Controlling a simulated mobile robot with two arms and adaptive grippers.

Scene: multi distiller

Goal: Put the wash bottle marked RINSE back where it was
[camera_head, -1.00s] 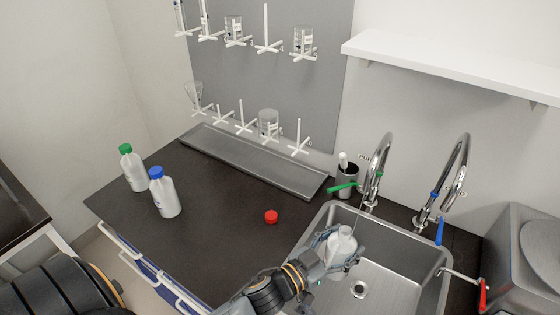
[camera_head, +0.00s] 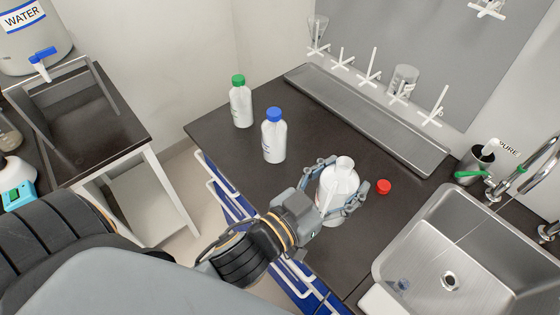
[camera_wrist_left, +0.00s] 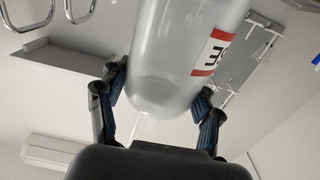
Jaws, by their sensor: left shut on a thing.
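A white translucent bottle (camera_head: 338,188) is held in my left gripper (camera_head: 343,191) over the dark counter, to the left of the sink. The gripper's fingers close around its sides. In the left wrist view the bottle (camera_wrist_left: 180,60) fills the upper middle, between the two fingers (camera_wrist_left: 155,105). Part of a white label with a red border (camera_wrist_left: 213,52) shows on it; only the end of the word is visible, so I cannot read it whole. No coloured cap shows on it. Whether its base touches the counter is hidden. My right gripper is not in view.
On the counter (camera_head: 225,142) stand a green-capped bottle (camera_head: 241,105) and a blue-capped bottle (camera_head: 273,138). A red cap (camera_head: 384,187) lies right of my gripper. A metal tray (camera_head: 370,120) runs along the back. The sink (camera_head: 410,235) is at right, a WATER tank (camera_head: 35,45) far left.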

